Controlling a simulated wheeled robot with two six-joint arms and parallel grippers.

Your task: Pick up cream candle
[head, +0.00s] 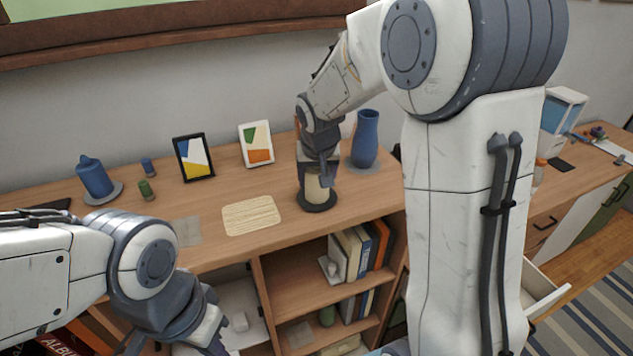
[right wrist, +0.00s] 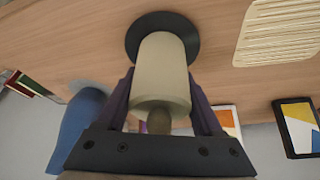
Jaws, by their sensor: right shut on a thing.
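The cream candle (head: 318,188) stands upright on a round black base (head: 317,205) on the wooden cabinet top. My right gripper (head: 318,178) comes down over it from above and is shut on it. In the right wrist view the cream candle (right wrist: 161,75) sits between the two fingers of the right gripper (right wrist: 165,105), with the black base (right wrist: 140,30) under its far end. I cannot tell whether it is lifted off the base. My left gripper (head: 212,335) is low at the left, in front of the cabinet, and its jaws are partly out of the frame.
A blue vase (head: 365,140) stands close right of the right gripper. Two picture frames (head: 194,158) (head: 256,144) stand behind. A woven mat (head: 251,215) lies to the left. A blue candle-like object (head: 94,176) sits at the far left. Open shelves (head: 310,285) hold books below.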

